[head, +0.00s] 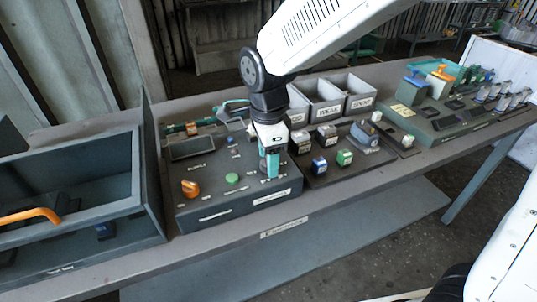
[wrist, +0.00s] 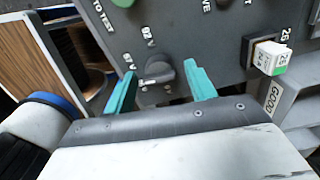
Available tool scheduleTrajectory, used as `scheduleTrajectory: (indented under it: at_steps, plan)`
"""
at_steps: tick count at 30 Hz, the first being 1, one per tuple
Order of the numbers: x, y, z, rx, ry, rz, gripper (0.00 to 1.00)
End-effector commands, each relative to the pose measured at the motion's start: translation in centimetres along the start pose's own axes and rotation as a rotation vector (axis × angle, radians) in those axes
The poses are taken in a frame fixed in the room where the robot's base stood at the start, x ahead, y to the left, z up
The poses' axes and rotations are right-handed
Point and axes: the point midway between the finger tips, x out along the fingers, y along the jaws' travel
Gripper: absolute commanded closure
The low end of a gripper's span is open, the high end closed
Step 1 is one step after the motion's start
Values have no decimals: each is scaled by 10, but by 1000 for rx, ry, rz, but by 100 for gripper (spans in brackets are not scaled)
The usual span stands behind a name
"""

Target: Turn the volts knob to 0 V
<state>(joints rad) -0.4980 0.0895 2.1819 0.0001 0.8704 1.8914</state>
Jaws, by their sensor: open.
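The volts knob (wrist: 160,73) is a dark grey knob on the grey panel in the wrist view. Small volt labels (wrist: 140,50) are printed up and to the left of it, upside down or tilted in this view. I cannot tell for certain which label the knob points at. My gripper (wrist: 162,74) is open, with one teal finger on each side of the knob and a visible gap to each. In the head view my gripper (head: 270,165) is over the right part of the control panel (head: 215,208) and hides the knob.
An orange knob (head: 190,188) and a green button (head: 232,180) are on the same panel, to the left. A grey bin (head: 80,190) stands left; small blocks and grey boxes (head: 325,108) are right.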

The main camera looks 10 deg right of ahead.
Motion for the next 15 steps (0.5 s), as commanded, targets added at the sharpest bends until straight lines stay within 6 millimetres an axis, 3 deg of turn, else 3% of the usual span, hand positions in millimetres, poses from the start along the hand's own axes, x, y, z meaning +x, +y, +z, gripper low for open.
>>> scheduleTrajectory:
  at_steps: [5,9,10,15]
  plan:
    - [0,0,0,0,0,0,48]
    - [0,0,0,-1,0,0,86]
    - [0,0,0,-1,0,0,90]
    - [-1,0,0,-4,0,0,90]
